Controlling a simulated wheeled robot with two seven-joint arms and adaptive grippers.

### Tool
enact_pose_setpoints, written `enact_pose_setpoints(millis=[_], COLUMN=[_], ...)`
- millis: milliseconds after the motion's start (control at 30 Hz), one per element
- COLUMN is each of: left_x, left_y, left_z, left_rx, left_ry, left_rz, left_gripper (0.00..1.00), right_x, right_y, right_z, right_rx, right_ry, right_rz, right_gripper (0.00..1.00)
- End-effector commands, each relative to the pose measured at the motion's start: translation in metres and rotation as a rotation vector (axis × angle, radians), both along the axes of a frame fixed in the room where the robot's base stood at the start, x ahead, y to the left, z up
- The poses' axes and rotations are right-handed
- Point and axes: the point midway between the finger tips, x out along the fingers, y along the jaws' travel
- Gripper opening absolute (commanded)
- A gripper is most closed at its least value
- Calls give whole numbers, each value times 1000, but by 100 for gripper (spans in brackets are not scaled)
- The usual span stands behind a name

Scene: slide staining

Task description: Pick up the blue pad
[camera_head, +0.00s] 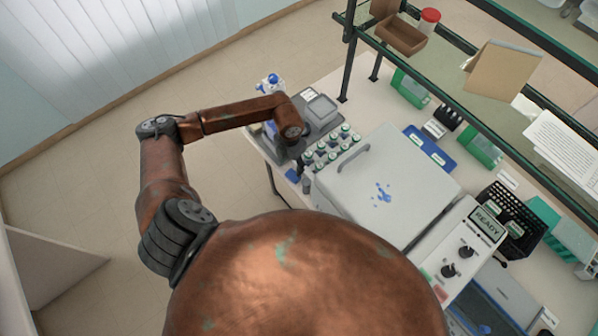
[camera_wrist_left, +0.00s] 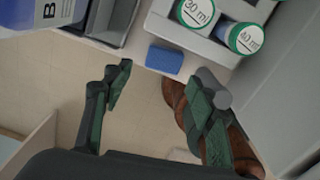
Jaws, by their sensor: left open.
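The blue pad (camera_wrist_left: 164,61) is a small textured blue block in the left wrist view. It lies at the table's edge, beside a light rack of green-capped vials. In the head view a small blue patch near the table's edge (camera_head: 292,175) looks like the same pad. My left gripper (camera_wrist_left: 165,75) is open, with one dark green finger on each side of the pad's line and nothing between them. Its fingertips stop just short of the pad in the picture; the height gap cannot be told. In the head view my left gripper (camera_head: 299,168) is small and partly hidden by my arm. My right gripper is not in view.
The vial rack (camera_head: 325,152) and a large white machine (camera_head: 380,185) stand right of the pad. A grey device (camera_head: 318,108) stands behind. A labelled bottle (camera_wrist_left: 45,14) is at the wrist view's upper left. Open floor lies beyond the table's edge.

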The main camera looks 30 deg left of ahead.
Motion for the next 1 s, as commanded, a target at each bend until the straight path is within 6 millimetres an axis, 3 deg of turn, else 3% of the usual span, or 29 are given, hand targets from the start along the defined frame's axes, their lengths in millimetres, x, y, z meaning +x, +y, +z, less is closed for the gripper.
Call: enact_pose_setpoints(millis=[167, 433, 633, 900, 1000], left_x=[3, 6, 6, 6, 6], left_y=[-6, -12, -11, -11, -10], left_z=[-17, -48, -72, -75, -75], left_rx=[-2, -2, -2, -2, -2], left_ry=[2, 4, 1, 0, 0], left_rz=[-12, -18, -17, -18, -17], left_gripper=[52, 52, 52, 52, 45], right_x=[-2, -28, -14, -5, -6], right_y=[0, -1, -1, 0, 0], right_z=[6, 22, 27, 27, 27], right_rx=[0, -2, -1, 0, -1], right_ry=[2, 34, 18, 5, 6], right_rz=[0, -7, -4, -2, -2], right_gripper=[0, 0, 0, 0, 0])
